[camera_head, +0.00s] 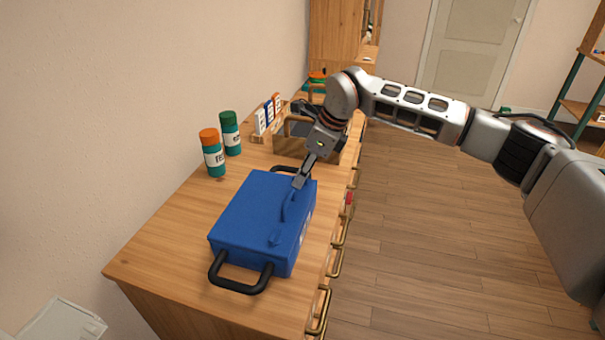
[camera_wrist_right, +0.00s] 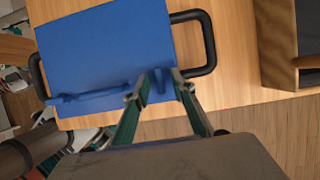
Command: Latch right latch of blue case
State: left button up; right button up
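The blue case (camera_head: 253,215) lies closed on the wooden cabinet top, with a black handle at each end. It also fills the upper left of the right wrist view (camera_wrist_right: 105,45). My right gripper (camera_head: 299,182) is at the case's far front corner, pointing down. In the right wrist view its two fingertips (camera_wrist_right: 161,82) are apart, one on each side of a small blue part at the case edge, probably a latch. I cannot tell whether they touch it. Another latch (camera_head: 275,239) shows near the case's near end. My left gripper is not in view.
Two bottles, one with an orange cap (camera_head: 211,153) and one with a green cap (camera_head: 230,133), stand behind the case. A wooden box (camera_head: 290,146) is beyond it. Brass drawer handles (camera_head: 336,262) line the cabinet front, with open floor to the right.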

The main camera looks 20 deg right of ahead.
grip_shut()
